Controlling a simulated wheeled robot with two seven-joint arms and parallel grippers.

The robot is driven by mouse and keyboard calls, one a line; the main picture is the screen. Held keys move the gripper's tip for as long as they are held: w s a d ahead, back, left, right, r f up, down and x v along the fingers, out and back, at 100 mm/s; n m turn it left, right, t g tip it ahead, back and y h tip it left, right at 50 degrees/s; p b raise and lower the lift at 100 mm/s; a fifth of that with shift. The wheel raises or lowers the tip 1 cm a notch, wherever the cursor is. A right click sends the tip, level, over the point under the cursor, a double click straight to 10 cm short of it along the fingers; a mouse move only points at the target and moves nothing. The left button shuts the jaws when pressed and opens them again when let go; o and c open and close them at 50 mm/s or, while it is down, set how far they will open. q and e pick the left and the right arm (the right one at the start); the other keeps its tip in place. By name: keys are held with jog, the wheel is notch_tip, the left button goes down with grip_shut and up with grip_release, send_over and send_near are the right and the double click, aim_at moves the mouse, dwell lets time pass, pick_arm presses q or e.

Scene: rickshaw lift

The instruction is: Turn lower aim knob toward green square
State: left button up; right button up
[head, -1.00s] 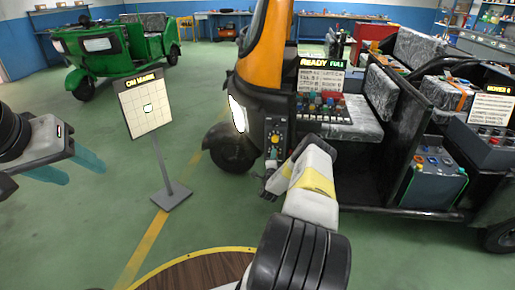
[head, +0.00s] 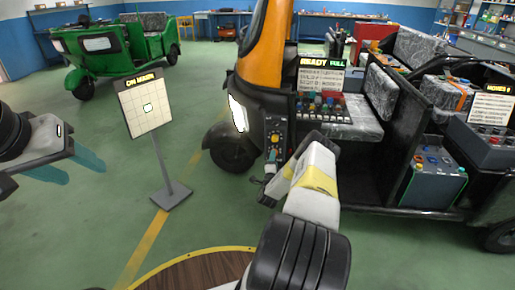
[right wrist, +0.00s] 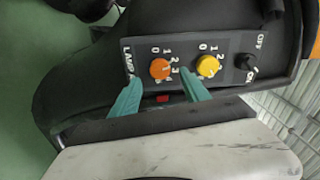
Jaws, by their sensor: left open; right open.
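The upright control panel (head: 275,130) is on the front of the orange and black rickshaw. In the right wrist view it appears sideways, with an orange knob (right wrist: 160,69), a yellow knob (right wrist: 208,66) and a black OFF/ON switch (right wrist: 250,62). The orange knob is at the end by the lamp label, away from the switch. My right gripper (right wrist: 160,76) is open, its teal fingertips on either side of the orange knob; contact is unclear. My left gripper (head: 98,170) is open and empty at the left.
The board's stand base (head: 170,195) is on the green floor, left of the rickshaw's front wheel (head: 230,150). A button console (head: 320,104) and seat (head: 350,130) are behind my right arm. A green rickshaw (head: 110,50) stands at the back left.

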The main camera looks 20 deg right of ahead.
jog(key=shift+v, duration=2.25)
jog(key=w+a+r+n+y, duration=0.3)
jog(key=a+r+n, duration=0.1)
jog(key=r, duration=0.4)
jog(key=w+a+r+n+y, duration=0.3)
jog(key=a+r+n, duration=0.1)
jog(key=r, duration=0.5)
jog(key=w+a+r+n+y, duration=0.2)
jog(key=w+a+r+n, duration=0.15)
jog(key=r, duration=0.45)
jog(key=s+a+r+n+g+y, duration=0.1)
jog(key=s+a+r+n, duration=0.15)
jog(key=r, duration=0.25)
jog(key=s+a+r+n+g+y, duration=0.1)
jog(key=s+a+r+g, duration=0.1)
jog(key=s+a+r, duration=0.25)
jog(key=s+a+r+n+g, duration=0.1)
jog(key=s+a+r+n, duration=0.15)
jog(key=s+r, duration=0.45)
jog(key=s+a+r+n+g, duration=0.2)
jog(key=s+a+r, duration=0.2)
jog(key=s, duration=0.6)
jog(key=s+a+n+g+y, duration=0.1)
jog(key=s+a+n, duration=0.1)
jog(key=s, duration=0.9)
jog(key=s+a+n+g, duration=0.1)
jog(key=s+a+g, duration=0.1)
jog(key=s, duration=1)
jog(key=shift+n+y, duration=0.35)
jog(key=shift+y, duration=0.05)
